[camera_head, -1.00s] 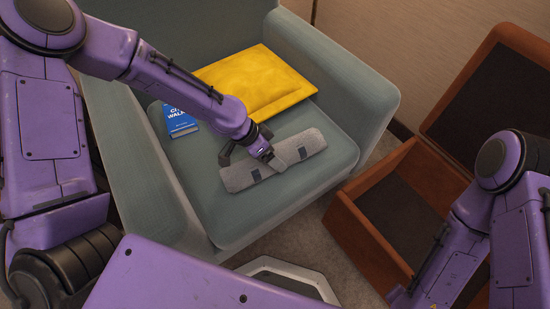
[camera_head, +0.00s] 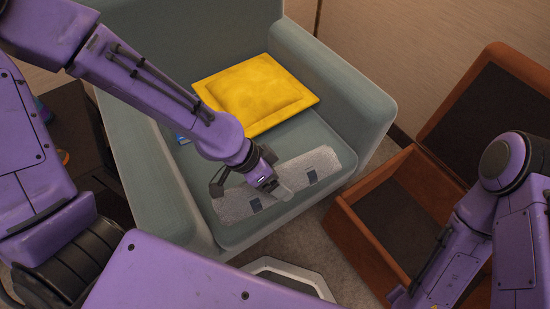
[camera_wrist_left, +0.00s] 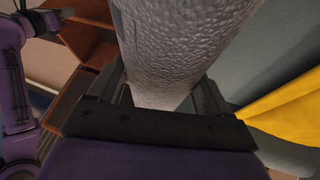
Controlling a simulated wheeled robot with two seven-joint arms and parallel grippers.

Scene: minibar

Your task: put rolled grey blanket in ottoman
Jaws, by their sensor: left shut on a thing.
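The rolled grey blanket (camera_head: 305,171) has two dark straps and is held by my left gripper (camera_head: 270,187) near its middle, over the front of the armchair seat. In the left wrist view the blanket (camera_wrist_left: 180,45) runs between the two fingers. It looks raised off the seat. The ottoman (camera_head: 365,237) is a brown box at the right with its lid (camera_head: 505,110) open; its dark inside (camera_head: 400,220) looks empty where visible. My right arm covers part of the ottoman, and the right gripper is out of view.
The teal armchair (camera_head: 345,95) has a yellow cushion (camera_head: 258,95) on its seat. A blue book (camera_head: 182,138) is mostly hidden behind my left arm. The armchair's right armrest stands between the seat and the ottoman. Carpet (camera_head: 325,262) shows in front.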

